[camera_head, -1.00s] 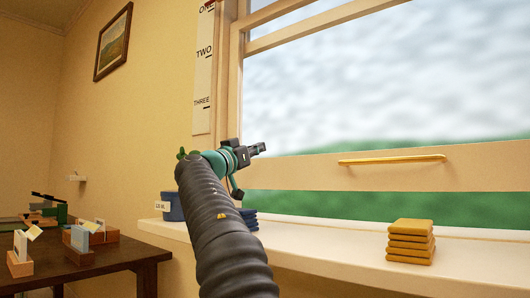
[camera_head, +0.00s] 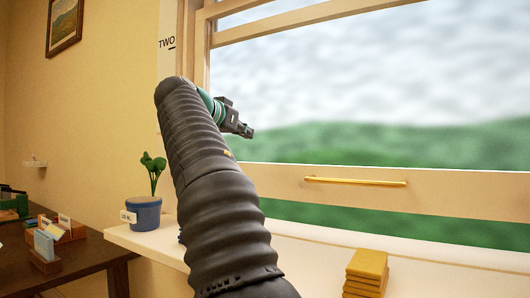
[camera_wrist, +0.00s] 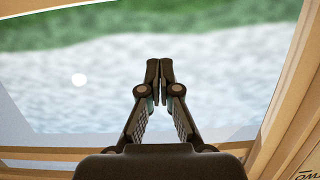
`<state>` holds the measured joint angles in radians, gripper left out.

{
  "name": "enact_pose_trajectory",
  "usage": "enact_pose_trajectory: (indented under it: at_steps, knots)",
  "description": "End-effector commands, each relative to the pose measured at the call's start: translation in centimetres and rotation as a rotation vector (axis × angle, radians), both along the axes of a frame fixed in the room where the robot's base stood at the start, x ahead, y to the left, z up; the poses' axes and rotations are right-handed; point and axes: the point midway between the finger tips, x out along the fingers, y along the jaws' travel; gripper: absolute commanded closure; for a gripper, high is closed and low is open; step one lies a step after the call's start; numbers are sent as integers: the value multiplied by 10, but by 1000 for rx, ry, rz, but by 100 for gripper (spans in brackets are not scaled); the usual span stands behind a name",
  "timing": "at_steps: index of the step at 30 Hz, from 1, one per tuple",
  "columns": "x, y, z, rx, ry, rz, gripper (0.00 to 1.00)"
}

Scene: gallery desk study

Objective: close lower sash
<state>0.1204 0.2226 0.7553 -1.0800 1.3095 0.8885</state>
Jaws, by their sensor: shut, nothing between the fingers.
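The lower sash (camera_head: 470,203) of the window is raised, with a gap below its bottom rail where green outdoors shows above the sill. A yellow bar handle (camera_head: 356,182) runs along that rail. My gripper (camera_head: 248,131) is in front of the left part of the glass, above and to the left of the handle, apart from it. In the wrist view my gripper (camera_wrist: 159,62) has its fingertips together, with nothing between them. The glass and window frame show behind it, upside down. My arm hides part of the left window frame and sill.
A blue pot (camera_head: 146,213) with a green plant stands at the left end of the sill (camera_head: 300,254). A stack of yellow blocks (camera_head: 366,272) sits on the sill at right. A dark desk (camera_head: 85,262) with small card holders is at left.

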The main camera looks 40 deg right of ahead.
Motion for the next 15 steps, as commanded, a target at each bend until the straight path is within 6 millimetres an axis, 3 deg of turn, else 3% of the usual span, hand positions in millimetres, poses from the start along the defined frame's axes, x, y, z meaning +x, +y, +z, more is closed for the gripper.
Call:
enact_pose_trajectory:
  at_steps: [8, 15]
  knots:
    - [5, -16, -7, -3, 40, 0, 100]
    - [20, -56, -17, -4, 40, -1, 100]
